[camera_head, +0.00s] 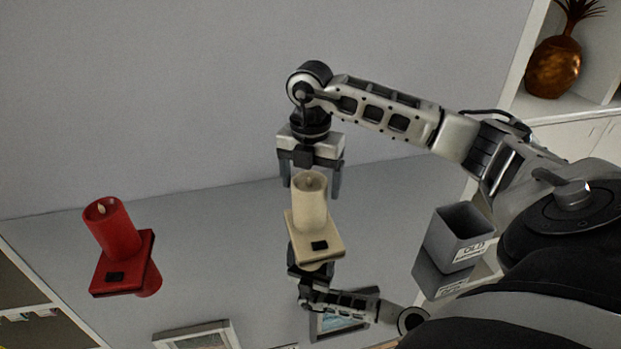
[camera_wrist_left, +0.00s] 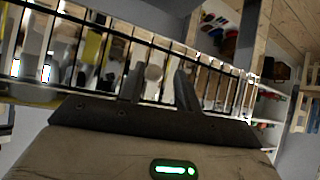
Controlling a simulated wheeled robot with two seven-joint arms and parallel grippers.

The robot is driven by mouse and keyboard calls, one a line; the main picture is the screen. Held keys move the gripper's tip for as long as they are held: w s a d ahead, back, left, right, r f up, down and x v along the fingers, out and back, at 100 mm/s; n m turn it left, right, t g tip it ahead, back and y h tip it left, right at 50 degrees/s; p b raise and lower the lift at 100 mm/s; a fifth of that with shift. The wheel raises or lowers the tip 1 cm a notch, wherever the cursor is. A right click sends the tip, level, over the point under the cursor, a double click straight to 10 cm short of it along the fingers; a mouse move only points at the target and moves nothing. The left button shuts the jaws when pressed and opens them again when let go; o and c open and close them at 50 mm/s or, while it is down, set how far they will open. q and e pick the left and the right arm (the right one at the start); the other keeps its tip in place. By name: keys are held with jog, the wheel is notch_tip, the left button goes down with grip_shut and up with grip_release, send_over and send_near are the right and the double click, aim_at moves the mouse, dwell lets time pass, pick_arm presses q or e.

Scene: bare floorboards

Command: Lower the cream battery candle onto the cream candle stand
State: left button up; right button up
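The cream battery candle (camera_head: 310,203) stands upright on the cream candle stand (camera_head: 330,249), a square plate with a small black patch at its front, in the head view. My right gripper (camera_head: 311,188) points down at the candle's top from behind. Its two fingers are spread, one on each side of the candle's upper part, with gaps showing beside it. My left gripper is outside the head view. In the left wrist view its fingers (camera_wrist_left: 160,88) are apart with nothing held between them.
A red candle (camera_head: 112,228) stands on a red stand (camera_head: 124,276) at the left. A grey open bin (camera_head: 453,240) with a white label is at the right. The glossy grey tabletop (camera_head: 215,260) mirrors things and is clear between the stands.

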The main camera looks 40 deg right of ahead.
pick_arm(q)
jog(key=shift+d+f, duration=0.15)
jog(key=shift+f, duration=0.85)
pick_arm(e)
jog(key=shift+f, duration=0.2)
jog(key=shift+r, duration=0.5)
pick_arm(q)
notch_tip(320, 180, up, 4)
jog(key=p, duration=0.3)
pick_arm(e)
notch_tip(320, 180, up, 15)
jog(key=shift+r, duration=0.2)
